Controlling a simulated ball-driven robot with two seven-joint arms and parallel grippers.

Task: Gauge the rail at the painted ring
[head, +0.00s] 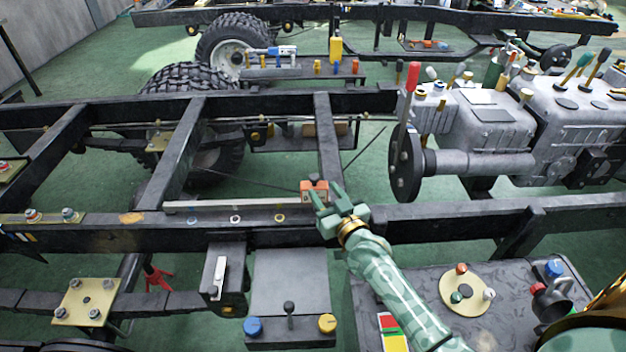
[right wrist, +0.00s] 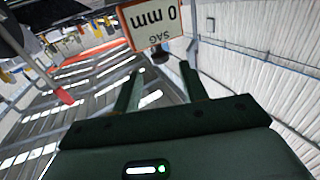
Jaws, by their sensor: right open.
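An orange gauge (head: 314,189) with a dark knob stands at the near chassis rail (head: 420,214), at the right end of a long grey bar (head: 225,204). In the right wrist view its white display (right wrist: 152,22) reads "SAG 0 mm", upside down. My right gripper (head: 328,203) is open and empty, just in front of the gauge. In the wrist view its fingers (right wrist: 160,88) point towards the gauge's knob (right wrist: 160,55). My left gripper is out of view.
A grey engine block (head: 480,125) with several coloured knobs stands at right behind the rail. A dark bench (head: 380,290) with fittings is at front right. A grey plate (head: 290,275) with blue and yellow knobs is in front. Crossmembers (head: 175,150) run behind the rail.

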